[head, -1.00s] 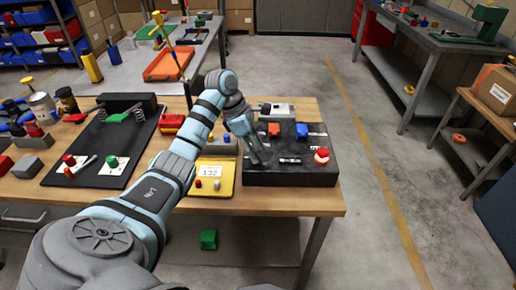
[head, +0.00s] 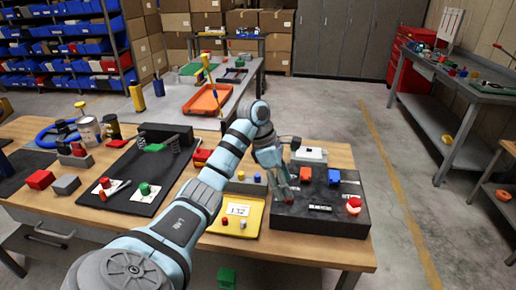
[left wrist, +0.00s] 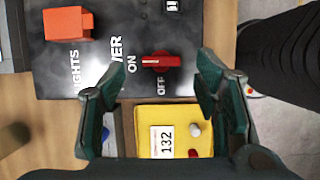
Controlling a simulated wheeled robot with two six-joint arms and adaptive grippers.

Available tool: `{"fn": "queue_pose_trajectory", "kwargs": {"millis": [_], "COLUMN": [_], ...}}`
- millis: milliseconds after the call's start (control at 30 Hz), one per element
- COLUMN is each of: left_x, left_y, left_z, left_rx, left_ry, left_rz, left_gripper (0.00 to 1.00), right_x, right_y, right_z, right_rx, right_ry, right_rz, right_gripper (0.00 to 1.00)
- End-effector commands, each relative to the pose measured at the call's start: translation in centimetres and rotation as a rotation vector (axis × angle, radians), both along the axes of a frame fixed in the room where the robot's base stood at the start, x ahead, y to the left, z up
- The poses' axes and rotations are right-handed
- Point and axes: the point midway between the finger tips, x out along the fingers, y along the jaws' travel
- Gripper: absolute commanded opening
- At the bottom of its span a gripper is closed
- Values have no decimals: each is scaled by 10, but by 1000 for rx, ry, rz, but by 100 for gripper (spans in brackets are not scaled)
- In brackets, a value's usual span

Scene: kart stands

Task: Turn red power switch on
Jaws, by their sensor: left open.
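The red power switch (left wrist: 163,62) is a knob on the black panel (left wrist: 210,20), between white ON and OFF lettering in the left wrist view. Its bar lies sideways in that picture; I cannot tell for certain which label it points to. My left gripper (left wrist: 160,75) is open, its two fingers on either side of the switch, with no visible contact. In the head view the left gripper (head: 284,190) points down over the left part of the black panel (head: 320,222), where it partly hides the switch. My right gripper is not in view.
An orange switch (left wrist: 68,24) by the LIGHTS lettering sits near the red one. A blue switch (head: 333,176) and a red button (head: 354,204) are also on the panel. A yellow tray (head: 248,212) with a 132 card lies left of it.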

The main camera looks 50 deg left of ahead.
Motion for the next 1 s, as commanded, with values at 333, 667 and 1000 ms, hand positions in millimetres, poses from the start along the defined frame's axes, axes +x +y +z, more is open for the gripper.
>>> {"fn": "queue_pose_trajectory", "kwargs": {"millis": [333,667,1000], "left_x": [-60,-75,-75], "left_y": [81,102,102], "left_z": [15,15,14], "left_rx": [4,-1,1], "left_ry": [3,-1,-1], "left_rz": [4,-1,0], "left_gripper": [57,57,57], "right_x": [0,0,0], "right_y": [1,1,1], "right_z": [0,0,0], "right_rx": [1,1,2], "right_ry": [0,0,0], "right_rz": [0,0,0], "right_gripper": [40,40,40]}}
